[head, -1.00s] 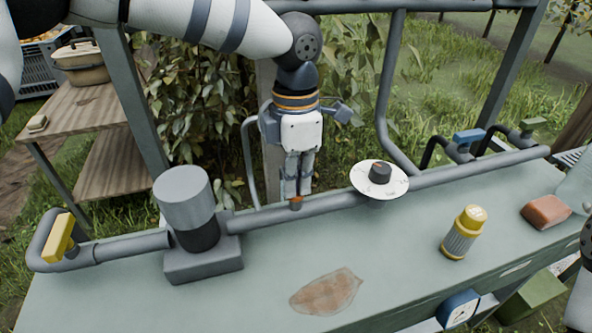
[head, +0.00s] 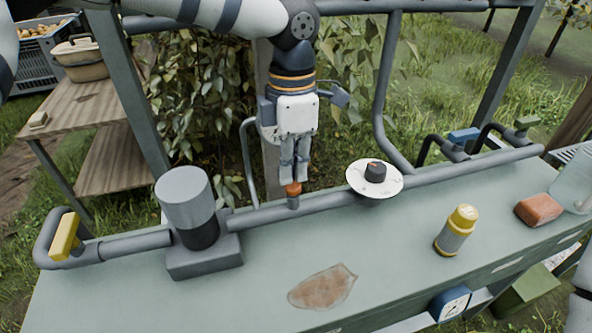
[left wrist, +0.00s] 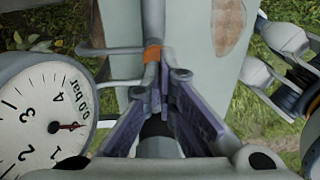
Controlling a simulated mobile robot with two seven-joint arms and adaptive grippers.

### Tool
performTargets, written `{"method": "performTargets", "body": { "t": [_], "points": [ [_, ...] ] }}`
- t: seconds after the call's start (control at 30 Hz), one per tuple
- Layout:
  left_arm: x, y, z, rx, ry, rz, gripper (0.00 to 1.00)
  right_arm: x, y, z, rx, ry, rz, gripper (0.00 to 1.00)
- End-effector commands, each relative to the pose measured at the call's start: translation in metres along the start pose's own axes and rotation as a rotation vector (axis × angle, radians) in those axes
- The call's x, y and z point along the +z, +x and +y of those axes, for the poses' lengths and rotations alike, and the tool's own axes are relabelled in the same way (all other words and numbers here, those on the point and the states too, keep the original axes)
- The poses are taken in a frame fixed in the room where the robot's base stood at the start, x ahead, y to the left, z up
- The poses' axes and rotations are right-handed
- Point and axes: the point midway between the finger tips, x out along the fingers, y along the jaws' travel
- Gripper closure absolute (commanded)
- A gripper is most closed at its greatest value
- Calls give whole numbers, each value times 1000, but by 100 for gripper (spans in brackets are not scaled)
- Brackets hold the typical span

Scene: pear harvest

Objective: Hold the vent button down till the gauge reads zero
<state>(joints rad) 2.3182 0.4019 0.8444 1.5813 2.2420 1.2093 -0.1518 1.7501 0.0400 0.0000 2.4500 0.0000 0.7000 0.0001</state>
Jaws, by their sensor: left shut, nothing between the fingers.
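The vent button, an orange-red cap (head: 293,188), stands on the grey pipe along the bench. It shows in the left wrist view (left wrist: 152,54). My left gripper (head: 294,178) points straight down, shut and empty, its fingertips just above the cap. I cannot tell whether they touch. The gauge's white dial (left wrist: 30,125) shows at left in the left wrist view. Its lettering reads "0.0 bar" and its red needle points towards that lettering. In the head view, my gripper hides most of the gauge. My right gripper is not visible; part of my right arm shows at lower right.
Along the pipe are a yellow-handled valve (head: 64,236), a grey cylinder (head: 187,205) and a white disc with a dark knob (head: 362,188). A yellow-capped canister (head: 454,238) and a brick-red block (head: 539,209) stand at right. The bench middle is clear besides a rusty patch (head: 322,287).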

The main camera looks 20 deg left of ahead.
Motion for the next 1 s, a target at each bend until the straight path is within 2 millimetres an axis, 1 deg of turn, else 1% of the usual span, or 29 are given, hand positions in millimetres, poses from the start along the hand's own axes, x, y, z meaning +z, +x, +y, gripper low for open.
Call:
{"method": "performTargets", "body": {
  "t": [0.03,0.3,0.4,0.5,0.6,1.0],
  "points": [
    [0,-21,0,15,-1,-16,100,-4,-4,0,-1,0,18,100],
    [1,-78,1,10,-1,-11,100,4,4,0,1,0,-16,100],
    [1,-94,1,10,-1,-11,100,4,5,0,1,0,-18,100],
    [1,-104,0,11,0,-12,100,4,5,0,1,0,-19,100],
    [0,-108,0,11,-1,-12,100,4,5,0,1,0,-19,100],
    [0,-108,0,13,0,-13,100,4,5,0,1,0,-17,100]
  ]
}}
